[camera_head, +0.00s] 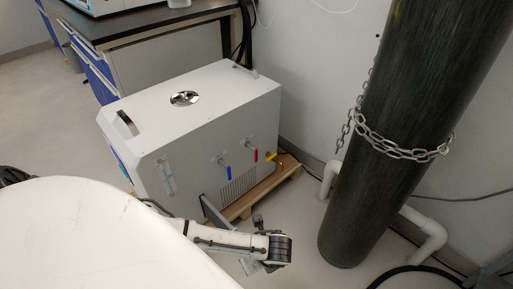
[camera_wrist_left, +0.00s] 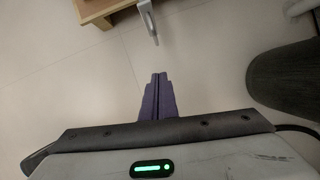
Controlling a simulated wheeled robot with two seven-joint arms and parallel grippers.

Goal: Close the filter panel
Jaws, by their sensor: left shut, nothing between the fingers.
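The filter panel (camera_head: 214,213) is a thin grey plate at the lower front of the white distiller box (camera_head: 190,130). It stands swung out from the vented face, so it is open. In the left wrist view a thin light-grey edge (camera_wrist_left: 147,20), which looks like the panel, hangs beyond my fingertips beside the pallet. My left gripper (camera_wrist_left: 158,76) has its dark fingers together and empty, a gap short of that edge. In the head view my left arm passes low in front of the panel; its fingertips are not clear there. My right gripper is out of view.
The distiller rests on a wooden pallet (camera_head: 262,193). A tall dark cylinder (camera_head: 385,140) with a chain stands to the right, near white pipes (camera_head: 424,232). A bench (camera_head: 160,55) stands behind. Bare floor lies between pallet and cylinder.

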